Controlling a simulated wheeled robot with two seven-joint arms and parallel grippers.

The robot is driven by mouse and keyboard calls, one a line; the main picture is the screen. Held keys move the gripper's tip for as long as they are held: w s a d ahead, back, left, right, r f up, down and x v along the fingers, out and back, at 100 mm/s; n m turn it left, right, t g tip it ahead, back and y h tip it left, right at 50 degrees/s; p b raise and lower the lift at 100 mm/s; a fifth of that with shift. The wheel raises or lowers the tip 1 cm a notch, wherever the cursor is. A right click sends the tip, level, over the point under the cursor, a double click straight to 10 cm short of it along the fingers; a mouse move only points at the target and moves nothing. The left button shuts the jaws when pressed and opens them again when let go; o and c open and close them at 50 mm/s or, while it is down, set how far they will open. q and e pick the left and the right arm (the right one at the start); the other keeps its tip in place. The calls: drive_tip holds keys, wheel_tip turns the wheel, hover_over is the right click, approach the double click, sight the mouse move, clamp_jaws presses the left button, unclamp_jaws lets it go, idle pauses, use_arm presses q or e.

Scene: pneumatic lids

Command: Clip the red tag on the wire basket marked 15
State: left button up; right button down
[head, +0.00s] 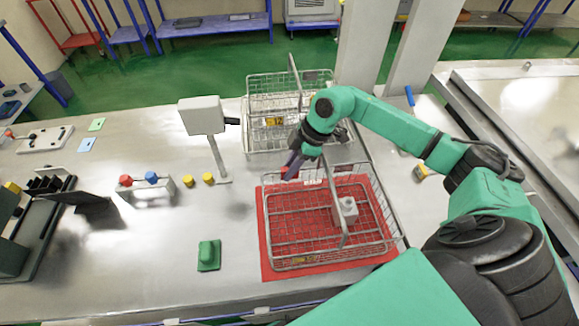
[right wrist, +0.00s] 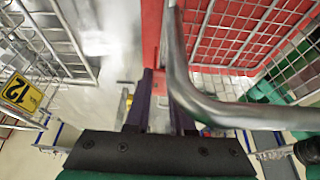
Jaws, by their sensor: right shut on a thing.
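A wire basket (head: 330,262) stands on a red mat (head: 268,262) at the middle right of the head view. Its yellow label (head: 303,259) is too small to read. My right gripper (head: 293,163) is at this basket's far left rim, shut on the small red tag (head: 291,174). In the right wrist view my right gripper (right wrist: 160,95) has its fingers close together beside a thick grey wire. The tag is mostly hidden between the fingers. My left gripper is out of view.
A post with a grey box (head: 201,115) stands left of the baskets. Red, blue and yellow knobs (head: 151,178) are further left.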

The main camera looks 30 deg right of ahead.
drive_tip(key=shift+f, duration=0.15)
drive_tip(key=shift+c, duration=1.4)
unclamp_jaws()
wheel_tip(320, 180, up, 7)
drive_tip(key=p, duration=0.6)
